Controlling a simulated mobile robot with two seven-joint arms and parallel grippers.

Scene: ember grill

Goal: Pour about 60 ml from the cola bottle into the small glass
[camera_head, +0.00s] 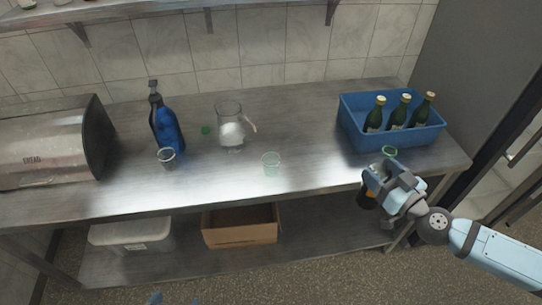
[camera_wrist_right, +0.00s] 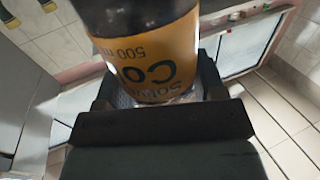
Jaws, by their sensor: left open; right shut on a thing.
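The cola bottle (camera_wrist_right: 150,60) is dark with an orange label reading "500 ml", upside down in the right wrist view. My right gripper (camera_head: 378,182) is shut on it, in front of the counter's right front edge. In the head view only a dark and orange part of the bottle (camera_head: 366,198) shows below the fingers. Its mouth is hidden, and its tilt is hard to tell. The small glass (camera_head: 271,164), clear and faintly green, stands upright near the counter's front middle, left of and apart from my right gripper. My left gripper's fingers are not in view.
A blue crate (camera_head: 365,147) with green bottles stands at the right, a small green object (camera_head: 389,151) before it. A glass jug (camera_head: 229,122), blue spray bottle (camera_head: 166,125), grey cup (camera_head: 167,158) and bread bin (camera_head: 50,140) stand left. Counter between glass and crate is clear.

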